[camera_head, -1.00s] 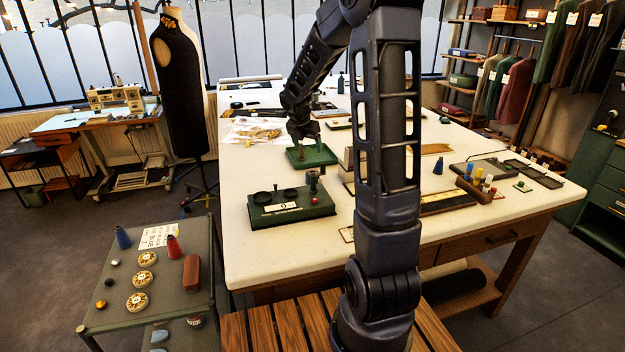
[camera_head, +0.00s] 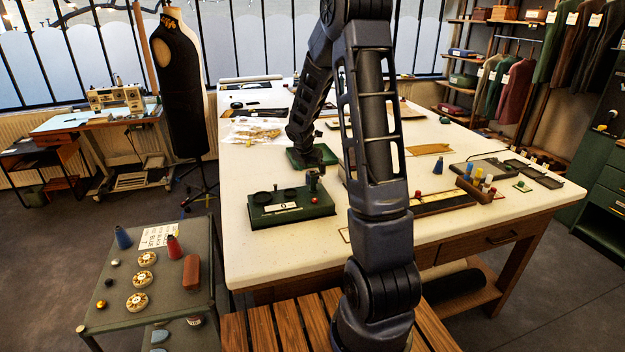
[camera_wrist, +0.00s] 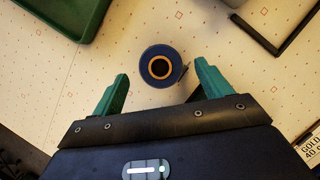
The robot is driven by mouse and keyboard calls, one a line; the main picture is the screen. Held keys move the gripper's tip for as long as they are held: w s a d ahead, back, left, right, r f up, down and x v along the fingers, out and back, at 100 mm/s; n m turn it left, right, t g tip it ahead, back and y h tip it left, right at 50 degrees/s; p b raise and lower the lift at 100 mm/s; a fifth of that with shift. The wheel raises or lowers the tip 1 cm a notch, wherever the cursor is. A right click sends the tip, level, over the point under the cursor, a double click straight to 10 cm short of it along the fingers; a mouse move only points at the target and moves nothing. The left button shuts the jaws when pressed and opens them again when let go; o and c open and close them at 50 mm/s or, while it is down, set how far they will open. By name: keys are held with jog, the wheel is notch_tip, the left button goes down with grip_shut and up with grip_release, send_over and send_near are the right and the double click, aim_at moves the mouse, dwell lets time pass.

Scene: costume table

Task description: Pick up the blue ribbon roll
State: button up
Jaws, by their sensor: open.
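The blue ribbon roll (camera_wrist: 148,72) shows from above in the wrist view as a dark blue disc with a tan ring around a dark centre hole. It sits on the cream tabletop with small red marks. My gripper (camera_wrist: 162,69) is open, with its two green fingers apart, one to the left and one to the right of the roll. The roll lies between or just beyond the fingertips, with gaps visible on both sides. I cannot tell the height above it. In the head view my gripper (camera_head: 312,160) is small and dark, and I cannot make out the roll there.
A green tray (camera_wrist: 88,30) is at the wrist view's upper left, a dark frame (camera_wrist: 262,38) at the upper right, and a lettered card (camera_wrist: 309,150) at the right edge. In the head view, a green scale-like box (camera_head: 291,210) stands on the big table (camera_head: 275,258) nearby.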

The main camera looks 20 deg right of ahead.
jog(key=x, duration=0.4)
jog(key=shift+f, duration=0.15)
jog(key=c, duration=1.1)
